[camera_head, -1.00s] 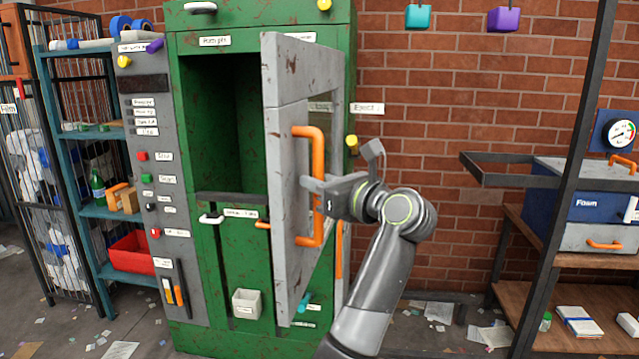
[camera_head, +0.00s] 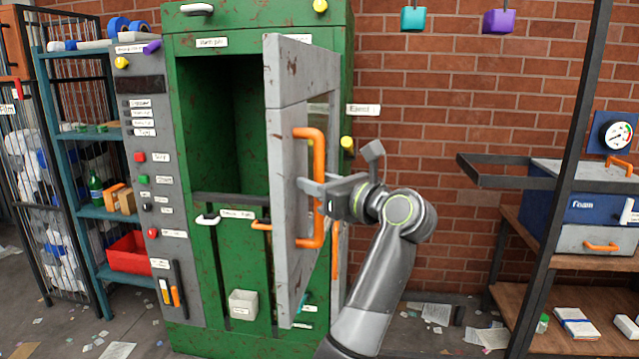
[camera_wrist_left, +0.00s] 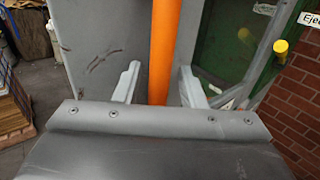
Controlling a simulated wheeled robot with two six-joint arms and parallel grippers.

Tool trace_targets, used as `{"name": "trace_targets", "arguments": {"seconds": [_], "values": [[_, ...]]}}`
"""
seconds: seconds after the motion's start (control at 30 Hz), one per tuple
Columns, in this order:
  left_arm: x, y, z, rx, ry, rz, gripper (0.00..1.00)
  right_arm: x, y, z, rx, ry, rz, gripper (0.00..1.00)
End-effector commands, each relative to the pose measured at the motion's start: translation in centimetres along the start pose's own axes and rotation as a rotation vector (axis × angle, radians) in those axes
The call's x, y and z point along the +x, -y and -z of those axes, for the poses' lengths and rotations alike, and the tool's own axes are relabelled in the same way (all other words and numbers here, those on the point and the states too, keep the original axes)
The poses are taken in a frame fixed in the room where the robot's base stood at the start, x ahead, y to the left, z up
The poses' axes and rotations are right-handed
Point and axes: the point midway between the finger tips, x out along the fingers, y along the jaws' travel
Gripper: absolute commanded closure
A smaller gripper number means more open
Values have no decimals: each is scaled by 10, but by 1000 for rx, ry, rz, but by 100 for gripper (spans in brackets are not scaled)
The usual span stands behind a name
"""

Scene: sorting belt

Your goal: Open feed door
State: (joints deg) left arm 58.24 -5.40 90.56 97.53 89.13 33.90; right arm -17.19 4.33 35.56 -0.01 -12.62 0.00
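The feed door (camera_head: 285,190) is a worn grey panel with a window. It stands swung out from the green cabinet (camera_head: 186,220), and the dark opening behind it shows. Its orange bar handle (camera_head: 317,160) runs upright on the door face. My left gripper (camera_head: 308,186) is at the handle's middle, its fingers on either side of the bar. Finger contact is hard to make out. My right gripper is not in view.
A grey control panel (camera_head: 145,190) with buttons stands left of the cabinet, beside a teal shelf (camera_head: 95,213). A small yellow knob (camera_head: 347,142) sits right of the door. A dark rack frame (camera_head: 520,184) stands to the right. Brick wall and floor show between them.

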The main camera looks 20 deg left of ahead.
Motion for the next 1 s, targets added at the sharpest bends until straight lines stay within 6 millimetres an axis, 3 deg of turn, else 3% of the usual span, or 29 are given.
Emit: {"name": "trace_targets", "arguments": {"seconds": [0.27, 0.73, 1.0], "values": [[-14, 1, 3, -2, -2, 3, 63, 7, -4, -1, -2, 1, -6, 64], [-122, 1, 4, -1, -2, 7, 63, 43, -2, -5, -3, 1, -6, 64], [-148, 0, 6, -2, 2, 1, 63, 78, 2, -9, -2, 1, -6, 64]]}}
